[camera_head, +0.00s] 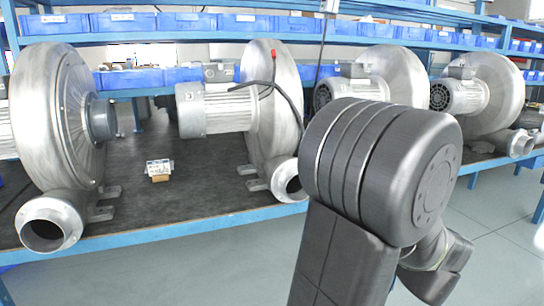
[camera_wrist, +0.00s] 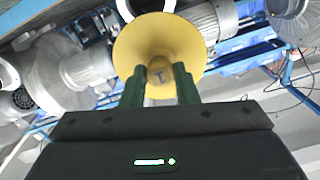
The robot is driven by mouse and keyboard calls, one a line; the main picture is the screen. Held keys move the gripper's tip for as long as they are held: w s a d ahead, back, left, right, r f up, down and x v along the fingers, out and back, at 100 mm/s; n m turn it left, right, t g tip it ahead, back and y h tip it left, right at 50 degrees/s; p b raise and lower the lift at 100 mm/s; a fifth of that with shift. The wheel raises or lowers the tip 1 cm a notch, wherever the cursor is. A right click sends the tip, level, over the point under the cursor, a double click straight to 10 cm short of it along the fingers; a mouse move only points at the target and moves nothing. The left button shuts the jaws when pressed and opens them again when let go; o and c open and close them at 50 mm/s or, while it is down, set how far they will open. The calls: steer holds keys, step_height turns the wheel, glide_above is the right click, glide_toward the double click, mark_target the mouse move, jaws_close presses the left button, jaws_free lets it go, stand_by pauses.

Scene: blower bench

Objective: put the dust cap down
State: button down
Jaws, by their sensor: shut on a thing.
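The dust cap (camera_wrist: 160,42) is a yellow, flared round piece in the wrist view. My gripper (camera_wrist: 161,84) is shut on its narrow middle part with two dark green fingers. The cap is held up off any surface, and a pale open pipe mouth shows just behind its top edge. In the head view my own arm fills the right of the middle, and the gripper and cap are hidden behind it or out of frame.
Several grey blowers, one at the left (camera_head: 62,120), stand on a blue-framed bench (camera_head: 200,222) with a dark top. A small white box-like part (camera_head: 159,168) lies between two blowers. Dark bench top around it is clear. Blue bins (camera_head: 180,22) line the shelves behind.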

steer(key=w+a+f+n+g+y, duration=0.35)
steer(key=w+a+f, duration=0.25)
steer(key=a+f, duration=0.45)
steer(key=w+a+f+n+g+y, duration=0.35)
steer(key=w+a+f, duration=0.25)
steer(key=a+f, duration=0.5)
step_height(320, 180, up, 23)
steer(key=w+d+m+t+h+p, duration=0.1)
steer(key=m+t+h+p, duration=0.6)
steer(key=p, duration=1.3)
steer(key=shift+w+r+m+t+h, duration=0.2)
steer(key=shift+w+m+t+h, duration=0.1)
steer(key=shift+w+m+h, duration=0.45)
